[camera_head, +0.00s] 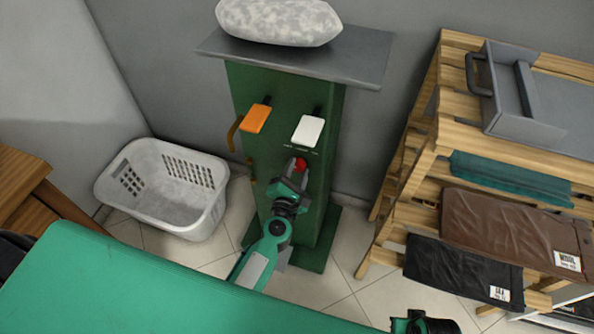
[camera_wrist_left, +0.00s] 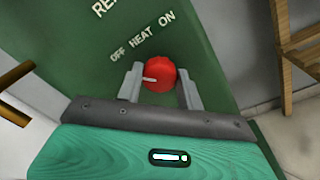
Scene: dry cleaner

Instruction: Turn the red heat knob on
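The red heat knob (camera_head: 301,164) is on the front of the green cabinet (camera_head: 318,190). In the left wrist view the knob (camera_wrist_left: 160,75) sits below the lettering "OFF HEAT ON", and its white pointer line points left, towards the OFF side. My left gripper (camera_wrist_left: 160,84) is at the knob, with one grey finger on either side of it. The fingers look parted, with narrow gaps beside the knob; contact is not clear. In the head view the left gripper (camera_head: 296,172) partly covers the knob. A dark part of my right arm shows at the bottom edge; its fingers are not visible.
Above the knob, an orange paddle (camera_head: 256,118) and a white paddle (camera_head: 308,130) stick out from the cabinet. A grey top (camera_head: 350,62) carries a speckled pillow-like bundle (camera_head: 279,20). A white basket (camera_head: 165,187) stands left, a wooden rack (camera_head: 430,150) with folded cloths right.

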